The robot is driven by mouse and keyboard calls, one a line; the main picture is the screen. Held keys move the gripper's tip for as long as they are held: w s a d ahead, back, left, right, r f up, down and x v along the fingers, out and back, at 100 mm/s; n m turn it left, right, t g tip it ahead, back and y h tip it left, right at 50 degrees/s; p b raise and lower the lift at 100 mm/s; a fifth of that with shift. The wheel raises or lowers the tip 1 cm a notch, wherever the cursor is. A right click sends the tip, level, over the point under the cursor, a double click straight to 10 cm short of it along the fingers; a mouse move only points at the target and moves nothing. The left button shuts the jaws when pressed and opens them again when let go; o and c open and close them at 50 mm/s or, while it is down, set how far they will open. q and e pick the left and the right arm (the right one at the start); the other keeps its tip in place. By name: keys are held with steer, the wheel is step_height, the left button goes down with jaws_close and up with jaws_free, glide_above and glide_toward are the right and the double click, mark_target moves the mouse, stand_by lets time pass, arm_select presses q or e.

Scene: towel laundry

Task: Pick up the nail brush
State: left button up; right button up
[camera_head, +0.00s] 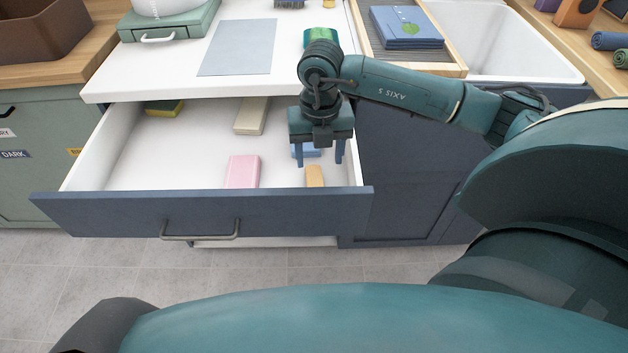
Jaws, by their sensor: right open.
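My right gripper (319,160) is open, pointing down over the right part of the open drawer (200,213). Its two fingers are apart and nothing shows held between them. A small blue item (312,151) lies behind and between the fingers, partly hidden. A small tan-orange block (315,176) lies just in front, near the drawer's front wall. Either could be the nail brush; I cannot make out bristles on them. A dark bristled item (289,3) on the counter is cut off by the top edge. My left gripper is not in view.
The drawer also holds a pink block (243,171), a beige block (251,116) and a yellow-green sponge (164,107). The white counter (150,75) overhangs the drawer's back. A white sink (500,40) and a wooden tray with blue cloth (408,27) are at right.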

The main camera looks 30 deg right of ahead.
mark_target(315, 179)
steer(key=f, duration=0.7)
steer(key=shift+w+a+f, duration=0.25)
steer(key=shift+a+f, duration=0.05)
steer(key=shift+a, duration=0.05)
steer(key=c, duration=1.1)
